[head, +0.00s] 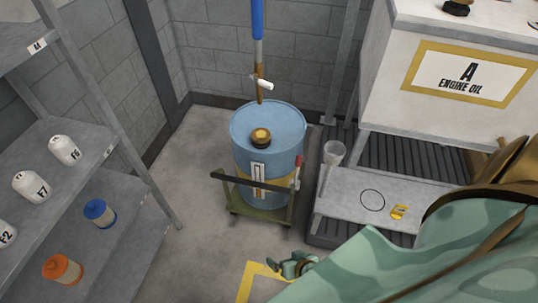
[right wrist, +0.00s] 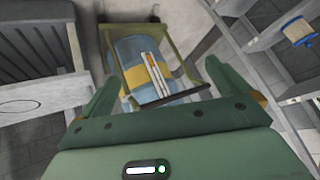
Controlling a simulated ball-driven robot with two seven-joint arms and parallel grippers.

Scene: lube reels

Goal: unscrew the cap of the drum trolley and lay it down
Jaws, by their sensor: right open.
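The drum trolley (head: 236,205) is a low olive-green frame that carries a blue drum (head: 268,170) with a yellow band. A round brass-and-black cap (head: 261,138) sits on the drum's top, toward the front. My right gripper (head: 292,265) is low in front of the trolley, apart from the drum and cap. In the right wrist view its two green fingers (right wrist: 160,72) are spread and empty, with the trolley frame (right wrist: 167,98) and the blue drum (right wrist: 128,52) beyond them. The cap cannot be made out there. My left gripper is not in view.
A hanging blue-and-brass lance (head: 258,50) comes down behind the drum. A grey bench (head: 345,190) at right bears a funnel-like cup (head: 333,153), a drawn circle (head: 372,200) and a yellow tag (head: 399,212). Shelves (head: 110,155) with bottles and filters stand at left.

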